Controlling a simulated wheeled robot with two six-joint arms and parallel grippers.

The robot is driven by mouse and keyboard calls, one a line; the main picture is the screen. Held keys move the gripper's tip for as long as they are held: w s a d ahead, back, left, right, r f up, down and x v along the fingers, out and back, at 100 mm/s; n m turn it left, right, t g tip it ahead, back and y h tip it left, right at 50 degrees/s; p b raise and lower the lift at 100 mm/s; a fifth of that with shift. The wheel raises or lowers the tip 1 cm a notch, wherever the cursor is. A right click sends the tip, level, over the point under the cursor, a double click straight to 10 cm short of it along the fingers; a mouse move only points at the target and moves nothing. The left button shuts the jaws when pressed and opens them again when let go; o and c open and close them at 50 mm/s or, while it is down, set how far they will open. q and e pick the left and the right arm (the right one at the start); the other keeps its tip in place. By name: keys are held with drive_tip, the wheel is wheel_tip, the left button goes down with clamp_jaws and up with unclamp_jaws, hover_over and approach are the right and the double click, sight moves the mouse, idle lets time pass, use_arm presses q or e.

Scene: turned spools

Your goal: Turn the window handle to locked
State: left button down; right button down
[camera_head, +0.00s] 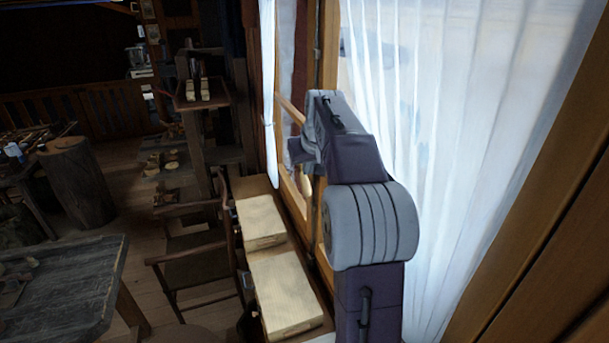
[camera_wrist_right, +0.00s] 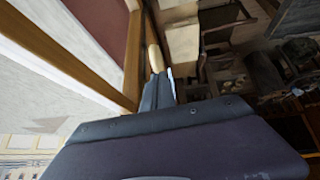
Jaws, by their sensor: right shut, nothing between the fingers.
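The window handle (camera_head: 307,187) is a small pale wooden piece on the window frame, partly hidden behind my right gripper in the head view. It appears to hang downward there. In the right wrist view the handle (camera_wrist_right: 155,58) is a rounded cream bar just beyond the fingertips. My right gripper (camera_head: 294,154) is at the window frame, just above the visible part of the handle. In the right wrist view its fingers (camera_wrist_right: 163,82) are together with nothing between them. Whether they touch the handle I cannot tell. My left gripper is not in view.
Two pale wooden blocks (camera_head: 288,290) lie on the sill below the gripper. A white curtain (camera_head: 460,130) hangs right of my arm. A wooden chair (camera_head: 195,262) and a dark table (camera_head: 65,285) stand to the left, with open floor between.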

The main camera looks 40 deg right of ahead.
sight(305, 181)
drive_tip(key=p+x, duration=0.1)
drive_tip(key=x, duration=0.1)
drive_tip(key=p+x, duration=0.1)
drive_tip(key=x, duration=0.2)
drive_tip(key=p+x, duration=0.1)
drive_tip(key=x, duration=0.1)
drive_tip(key=shift+w+d+f, duration=0.1)
drive_tip(key=shift+w+d, duration=0.25)
drive_tip(key=shift+d, duration=0.1)
drive_tip(key=shift+w+d+f, duration=0.15)
drive_tip(key=shift+w+f, duration=0.1)
drive_tip(key=shift+f, duration=0.05)
drive_tip(key=shift+s, duration=0.15)
